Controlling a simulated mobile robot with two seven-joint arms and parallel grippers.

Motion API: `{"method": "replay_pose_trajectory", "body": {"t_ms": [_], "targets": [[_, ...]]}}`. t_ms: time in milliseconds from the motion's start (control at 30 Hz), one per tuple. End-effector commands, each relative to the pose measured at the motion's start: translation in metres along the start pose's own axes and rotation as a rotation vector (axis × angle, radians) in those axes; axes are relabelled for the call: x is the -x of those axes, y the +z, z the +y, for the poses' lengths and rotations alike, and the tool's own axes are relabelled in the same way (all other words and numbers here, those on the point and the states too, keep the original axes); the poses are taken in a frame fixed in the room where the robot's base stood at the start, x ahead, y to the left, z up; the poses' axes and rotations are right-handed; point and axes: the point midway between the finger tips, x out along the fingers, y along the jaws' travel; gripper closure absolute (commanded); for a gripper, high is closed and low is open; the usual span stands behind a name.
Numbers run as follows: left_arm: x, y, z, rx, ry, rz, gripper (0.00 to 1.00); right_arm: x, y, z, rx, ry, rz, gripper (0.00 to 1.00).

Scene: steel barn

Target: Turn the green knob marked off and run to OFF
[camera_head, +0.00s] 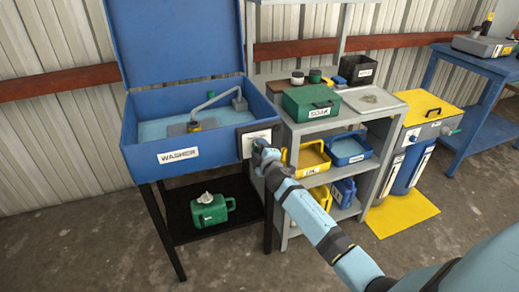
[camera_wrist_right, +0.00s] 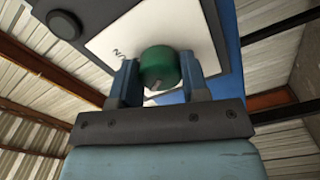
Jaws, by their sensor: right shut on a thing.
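The green knob (camera_wrist_right: 159,68) sits on a white label plate (camera_wrist_right: 112,40) on the washer's panel in the right wrist view. Part of the lettering shows as "UN" to its left; the rest of the marking is hidden. A pale pointer mark shows on the knob's near edge. My right gripper (camera_wrist_right: 157,82) has a finger on each side of the knob and is shut on it. My left gripper is not in view.
A black round button (camera_wrist_right: 64,25) is on the panel. A grey shelf (camera_head: 375,105) stands right of the washer, with a green SOAK box (camera_head: 311,101) and yellow and blue bins. A green jug (camera_head: 209,212) stands on the washer's lower shelf. A blue table (camera_head: 478,62) is at far right.

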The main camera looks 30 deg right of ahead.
Motion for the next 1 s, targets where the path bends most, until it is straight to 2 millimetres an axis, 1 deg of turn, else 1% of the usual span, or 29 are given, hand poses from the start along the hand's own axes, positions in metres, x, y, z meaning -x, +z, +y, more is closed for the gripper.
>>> {"method": "replay_pose_trajectory", "body": {"t_ms": [333,367,400,467,767,867,967,1000], "targets": [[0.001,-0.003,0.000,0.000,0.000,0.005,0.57,0.001,0.001,-0.002,0.006,-0.003,-0.001,0.82],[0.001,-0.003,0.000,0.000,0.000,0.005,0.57,0.001,0.001,-0.002,0.006,-0.003,-0.001,0.56],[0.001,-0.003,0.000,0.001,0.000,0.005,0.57,0.001,0.001,-0.002,0.005,-0.003,-0.001,0.47],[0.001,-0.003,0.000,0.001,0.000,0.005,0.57,0.001,0.001,-0.002,0.005,-0.002,-0.001,0.33],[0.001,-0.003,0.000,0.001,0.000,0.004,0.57,0.002,0.000,-0.001,0.003,-0.001,0.000,0.33],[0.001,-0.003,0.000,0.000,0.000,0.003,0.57,0.009,0.000,-0.001,0.003,-0.001,0.000,0.33],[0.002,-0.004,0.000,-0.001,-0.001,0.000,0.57,0.025,0.000,-0.001,0.003,-0.002,0.000,0.33],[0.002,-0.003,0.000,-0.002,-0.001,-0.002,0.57,0.034,0.000,-0.001,0.003,-0.003,0.001,0.33]]}}
